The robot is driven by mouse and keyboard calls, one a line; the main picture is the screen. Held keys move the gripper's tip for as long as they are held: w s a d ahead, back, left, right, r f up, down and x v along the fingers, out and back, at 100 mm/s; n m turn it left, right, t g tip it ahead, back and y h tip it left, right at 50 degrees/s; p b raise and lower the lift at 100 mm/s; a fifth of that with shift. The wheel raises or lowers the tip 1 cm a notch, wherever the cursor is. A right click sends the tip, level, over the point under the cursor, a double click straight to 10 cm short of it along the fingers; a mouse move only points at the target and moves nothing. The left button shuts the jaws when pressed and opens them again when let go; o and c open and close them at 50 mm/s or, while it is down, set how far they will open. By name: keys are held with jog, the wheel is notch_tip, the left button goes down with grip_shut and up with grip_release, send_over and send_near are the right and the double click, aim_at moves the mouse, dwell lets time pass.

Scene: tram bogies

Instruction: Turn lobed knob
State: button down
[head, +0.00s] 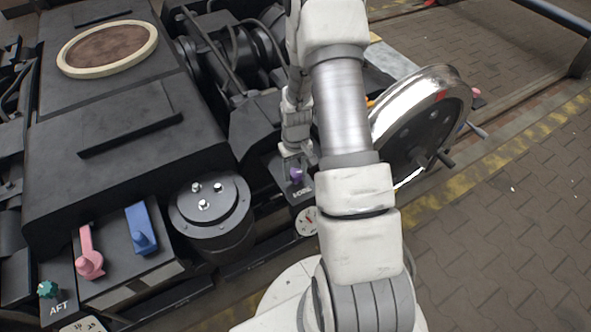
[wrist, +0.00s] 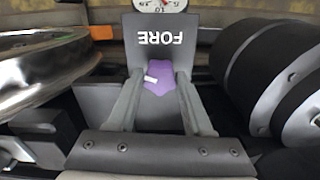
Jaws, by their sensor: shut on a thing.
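A purple lobed knob (head: 297,175) sits on a dark panel marked FORE, near the middle of the head view. In the wrist view the purple knob (wrist: 160,76) shows a small white mark on its left side. My gripper (wrist: 161,88) is shut on this knob, with one finger on each side of it. In the head view my gripper (head: 296,164) reaches down to the knob, partly beside my arm. A second lobed knob, teal (head: 48,289), sits on a panel marked AFT at the lower left.
A white dial (head: 307,221) is by the FORE panel. A pink lever (head: 88,255), a blue lever (head: 141,232) and a round black housing (head: 210,222) stand left. A shiny wheel (head: 425,115) stands right of my arm. The paved floor (head: 510,215) at right is open.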

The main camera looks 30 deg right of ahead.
aim_at(296, 173)
jog(key=m, duration=0.3)
jog(key=shift+m, duration=0.4)
jog(key=m+p, duration=0.1)
jog(key=m, duration=0.2)
jog(key=shift+m, duration=0.3)
jog(key=m+p, duration=0.1)
jog(key=m, duration=0.5)
jog(key=shift+m, duration=0.3)
jog(key=shift+c, duration=1.5)
grip_release()
notch_tip(296, 173, up, 17)
jog(key=p, duration=0.6)
jog(key=shift+r, duration=0.2)
